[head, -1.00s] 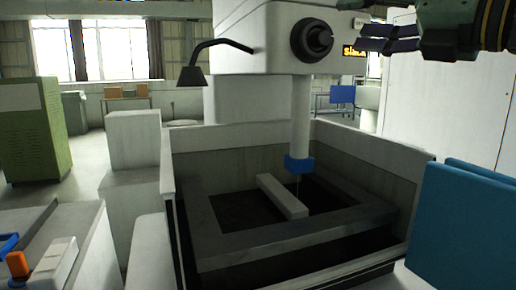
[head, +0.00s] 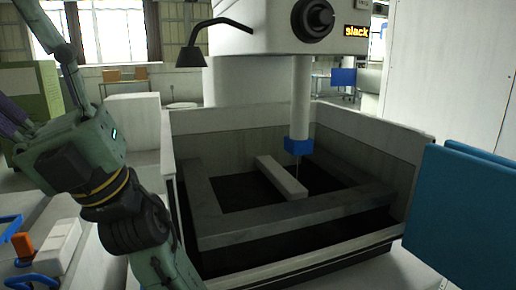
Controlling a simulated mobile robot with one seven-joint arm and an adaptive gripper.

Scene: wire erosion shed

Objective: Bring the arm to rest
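My arm (head: 105,185) rises from the bottom edge at the left and bends up toward the top left corner, where it leaves the picture. It has green links with dark joints and a yellow ring. A purple part of it shows at the left edge, cut off by the frame. I cannot make out any fingertips, so my gripper is not seen, nor whether it holds anything. The arm stands left of the machine's open tank (head: 180,225) and hides part of the green cabinet (head: 40,85).
In the tank, a pale bar (head: 282,177) lies across a grey frame (head: 290,228), under the blue-tipped column (head: 299,144). A lamp (head: 190,55) hangs above. The display (head: 356,31) reads "slack". Blue panels (head: 460,210) stand right. A blue handle and orange block (head: 22,245) lie left.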

